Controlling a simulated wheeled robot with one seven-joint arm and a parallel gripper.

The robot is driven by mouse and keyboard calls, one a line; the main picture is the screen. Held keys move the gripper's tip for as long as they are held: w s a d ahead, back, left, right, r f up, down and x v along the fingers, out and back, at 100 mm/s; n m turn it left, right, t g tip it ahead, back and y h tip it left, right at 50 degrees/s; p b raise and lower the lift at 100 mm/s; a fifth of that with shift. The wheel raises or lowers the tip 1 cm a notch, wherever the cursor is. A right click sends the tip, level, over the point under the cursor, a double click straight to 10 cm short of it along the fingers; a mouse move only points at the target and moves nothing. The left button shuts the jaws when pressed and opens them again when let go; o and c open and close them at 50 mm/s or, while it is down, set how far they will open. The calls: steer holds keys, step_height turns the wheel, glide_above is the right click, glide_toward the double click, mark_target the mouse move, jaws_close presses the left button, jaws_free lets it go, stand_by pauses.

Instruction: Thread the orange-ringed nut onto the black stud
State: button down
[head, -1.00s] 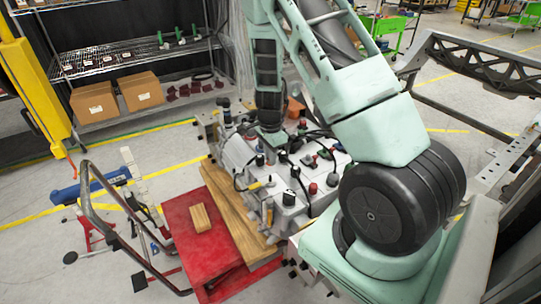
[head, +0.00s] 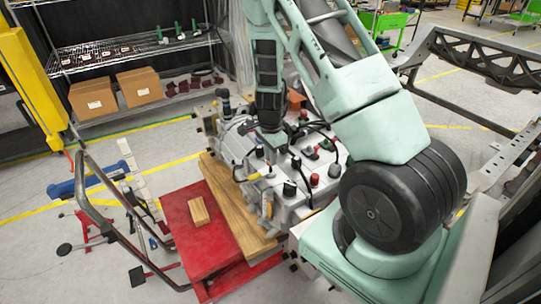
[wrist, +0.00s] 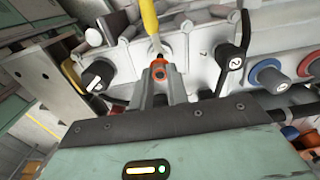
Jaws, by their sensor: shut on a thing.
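The orange-ringed nut (wrist: 159,68) is between the two grey fingertips of my gripper (wrist: 160,82) in the wrist view, its orange ring facing the camera with a dark centre. My gripper is shut on it. In the head view my gripper (head: 271,150) is over the front part of the grey chassis fixture (head: 300,203), and the nut is too small to make out there. Just beyond the nut in the wrist view is a pale metal face with a round fitting. I cannot pick out the black stud; the nut and fingers may hide it.
In the wrist view, a yellow-handled part (wrist: 150,20) rises right behind the nut. Black levers marked 1 (wrist: 97,76) and 2 (wrist: 235,62) flank it. Blue (wrist: 268,80) and red knobs sit right. In the head view, a red table (head: 190,240) holds a wooden block (head: 199,211).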

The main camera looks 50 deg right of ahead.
steer(key=shift+f, duration=0.1)
steer(key=shift+f+b, duration=0.55)
steer(key=shift+f, duration=0.1)
steer(key=shift+f+b, duration=0.35)
steer(key=shift+f, duration=0.15)
